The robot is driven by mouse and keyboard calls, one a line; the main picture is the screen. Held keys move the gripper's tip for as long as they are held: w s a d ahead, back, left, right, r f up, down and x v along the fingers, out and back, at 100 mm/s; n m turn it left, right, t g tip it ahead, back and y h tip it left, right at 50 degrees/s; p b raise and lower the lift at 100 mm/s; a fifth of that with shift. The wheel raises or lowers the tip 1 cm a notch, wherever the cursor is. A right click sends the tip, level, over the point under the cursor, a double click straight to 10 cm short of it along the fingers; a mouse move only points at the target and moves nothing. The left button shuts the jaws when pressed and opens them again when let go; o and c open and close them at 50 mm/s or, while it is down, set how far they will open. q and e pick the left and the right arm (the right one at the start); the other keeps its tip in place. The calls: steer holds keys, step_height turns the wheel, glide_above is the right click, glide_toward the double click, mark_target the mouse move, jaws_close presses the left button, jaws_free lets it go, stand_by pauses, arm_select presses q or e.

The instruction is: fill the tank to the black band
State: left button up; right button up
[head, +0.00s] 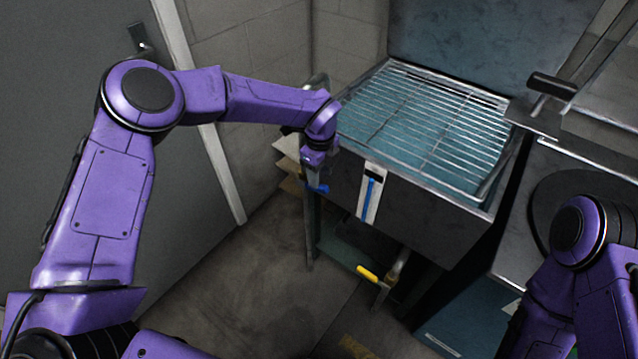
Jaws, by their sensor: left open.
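The tank (425,208) is a metal basin with a wire rack (425,120) across its top and bluish water showing under the rack. On its front is a white gauge strip (364,205) with a blue column (368,196) and a black band (374,175) near the top. The column's top looks close to the band; the exact gap is too small to tell. A blue handle (319,188) sits at the tank's left front corner. My left gripper (314,178) is open, pointing down right at this handle; whether they touch is unclear. My right gripper is out of view.
A yellow-handled valve (368,273) on a brass pipe sits under the tank. At right stands a metal machine with a black handle (552,86) and a dark round plate (552,190). A grey door (60,110) is at left. The floor (270,270) before the tank is clear.

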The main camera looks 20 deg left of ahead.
mark_target(327, 192)
arm_select(q)
step_height(327, 192, down, 5)
steer(key=shift+f, duration=0.15)
jaws_close()
steer(key=f+y+b, duration=0.1)
steer(key=b, duration=0.1)
steer(key=f+t+y+b, duration=0.1)
steer(key=y+b, duration=0.1)
steer(key=d+f+y+b, duration=0.1)
steer(key=b, duration=0.2)
steer(key=shift+s+f+t+y, duration=0.25)
steer(key=shift+f+t+y, duration=0.05)
steer(key=shift+t, duration=0.1)
jaws_free()
